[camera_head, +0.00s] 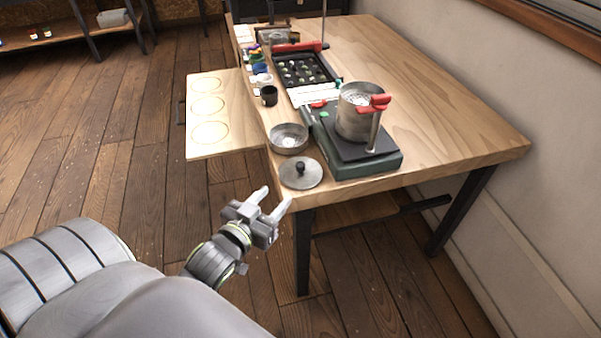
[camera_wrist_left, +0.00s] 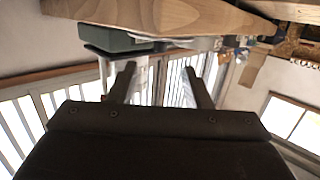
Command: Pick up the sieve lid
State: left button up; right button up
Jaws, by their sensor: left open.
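The sieve lid (camera_head: 301,175), a round flat metal disc with a black knob, lies on the table at its near left corner. My left gripper (camera_head: 276,197) is open and empty, just in front of and to the left of the lid, apart from it. In the left wrist view its two dark fingers (camera_wrist_left: 158,66) stand apart with nothing between them. I cannot clearly make out the lid in that view, where the table appears upside down. My right gripper is in neither view.
A shallow metal sieve (camera_head: 289,140) sits just behind the lid. To the right, a metal pot (camera_head: 358,112) with red clips stands on a dark green scale (camera_head: 342,167). A black cup (camera_head: 269,96) and a tray (camera_head: 305,71) stand farther back. The table's right side is clear.

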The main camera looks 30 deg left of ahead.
aim_at(298, 169)
pick_arm(q)
jog(key=w, duration=0.5)
jog(key=w+f, duration=0.1)
jog(key=w, duration=0.1)
jog(key=shift+w+a, duration=0.3)
jog(key=shift+w, duration=0.05)
jog(key=shift+w+a, duration=0.15)
jog(key=shift+w, duration=1.25)
jog(key=shift+w+a, duration=0.1)
jog(key=shift+w, duration=1.25)
jog(key=shift+c, duration=0.3)
grip_shut()
